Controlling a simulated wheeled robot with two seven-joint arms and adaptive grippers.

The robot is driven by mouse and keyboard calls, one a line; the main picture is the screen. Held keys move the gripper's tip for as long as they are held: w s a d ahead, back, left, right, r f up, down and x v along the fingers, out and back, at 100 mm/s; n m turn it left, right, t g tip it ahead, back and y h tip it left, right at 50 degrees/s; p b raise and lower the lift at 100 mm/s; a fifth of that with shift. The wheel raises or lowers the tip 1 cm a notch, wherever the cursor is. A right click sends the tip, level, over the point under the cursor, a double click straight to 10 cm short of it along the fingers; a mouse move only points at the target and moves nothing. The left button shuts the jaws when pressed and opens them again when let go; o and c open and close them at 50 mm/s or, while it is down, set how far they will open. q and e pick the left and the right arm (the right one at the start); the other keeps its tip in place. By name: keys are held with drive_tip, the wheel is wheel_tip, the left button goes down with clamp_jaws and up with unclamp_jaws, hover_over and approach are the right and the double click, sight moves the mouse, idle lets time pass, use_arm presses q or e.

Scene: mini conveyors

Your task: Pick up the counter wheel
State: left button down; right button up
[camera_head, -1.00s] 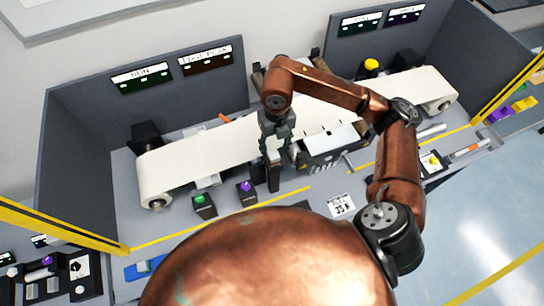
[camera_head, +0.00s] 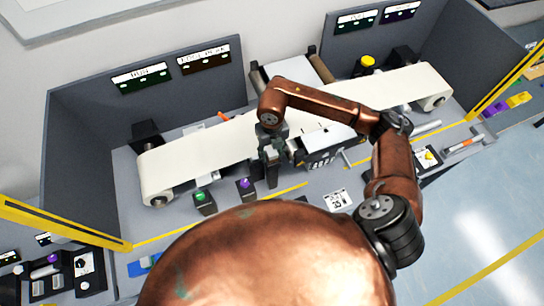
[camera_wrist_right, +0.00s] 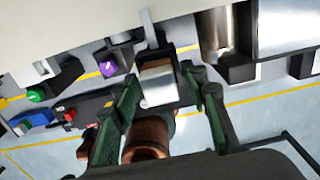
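A small metal and brown wheel-like part (camera_wrist_right: 158,86), which looks like the counter wheel, sits in a dark mount at the conveyor's front edge. In the head view, a dark upright post (camera_head: 272,178) stands there, and the gripper covers most of what is above it. My right gripper (camera_head: 270,152) is over this post at the front of the belt. In the right wrist view its two green-grey fingers (camera_wrist_right: 163,112) are spread, with the wheel-like part between and beyond them. No hold on it shows. My left gripper is not in view.
A white conveyor belt (camera_head: 200,158) runs behind the gripper. A green-button box (camera_head: 203,204) and a purple-button box (camera_head: 245,190) stand left of the post. A pale box with a dark marked front (camera_head: 322,160) stands close on the right. Grey panels rise behind.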

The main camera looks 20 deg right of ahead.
clamp_jaws()
drive_tip(key=shift+r, duration=0.1)
idle(0.3)
